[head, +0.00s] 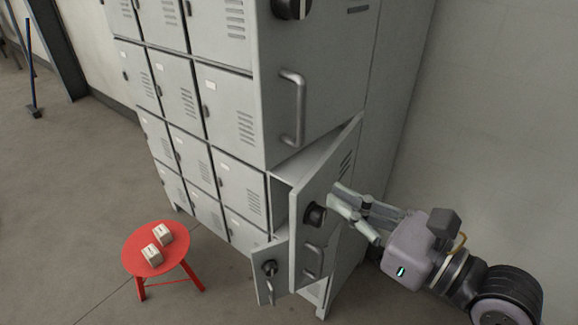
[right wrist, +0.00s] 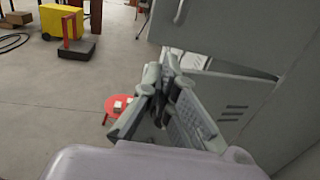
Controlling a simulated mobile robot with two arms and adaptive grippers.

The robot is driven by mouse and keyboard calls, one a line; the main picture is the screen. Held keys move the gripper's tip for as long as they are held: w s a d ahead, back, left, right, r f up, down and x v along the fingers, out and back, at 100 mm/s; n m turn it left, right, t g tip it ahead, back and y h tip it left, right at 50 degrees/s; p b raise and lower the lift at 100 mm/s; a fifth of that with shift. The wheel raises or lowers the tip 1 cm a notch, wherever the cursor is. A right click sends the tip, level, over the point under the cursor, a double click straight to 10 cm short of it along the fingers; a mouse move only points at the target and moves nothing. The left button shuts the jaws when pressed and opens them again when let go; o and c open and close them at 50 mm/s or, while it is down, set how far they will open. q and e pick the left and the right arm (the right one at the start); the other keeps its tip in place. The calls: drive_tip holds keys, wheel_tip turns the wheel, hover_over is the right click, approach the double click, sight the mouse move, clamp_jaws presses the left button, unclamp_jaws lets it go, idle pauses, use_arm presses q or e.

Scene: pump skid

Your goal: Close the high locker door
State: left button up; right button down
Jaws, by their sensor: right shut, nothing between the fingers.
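A grey locker bank (head: 195,95) fills the middle of the head view. On its right side, an upper door panel (head: 325,75) has a bar handle (head: 292,108). Below it, another door (head: 308,190) with a black knob (head: 315,215) stands swung out, showing an opening behind its top edge. A smaller door (head: 262,285) with a knob hangs out lower. I cannot tell which is the high one. My right gripper (head: 335,194) is shut and empty, its tips beside the middle door near the knob; contact is unclear. In the right wrist view its fingers (right wrist: 166,72) are together. My left gripper is out of view.
A red stool (head: 138,268) with two small white boxes (head: 157,244) stands left of the lockers. A plain wall (head: 490,110) is at the right.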

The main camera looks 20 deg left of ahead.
sight(275, 161)
drive_tip(key=p+x, duration=0.3)
drive_tip(key=x, duration=0.7)
drive_tip(key=shift+s+r+p, duration=0.1)
drive_tip(key=shift+r+p, duration=0.05)
drive_tip(key=shift+p, duration=0.2)
drive_tip(key=shift+w+a, duration=0.35)
drive_tip(key=shift+a, duration=0.3)
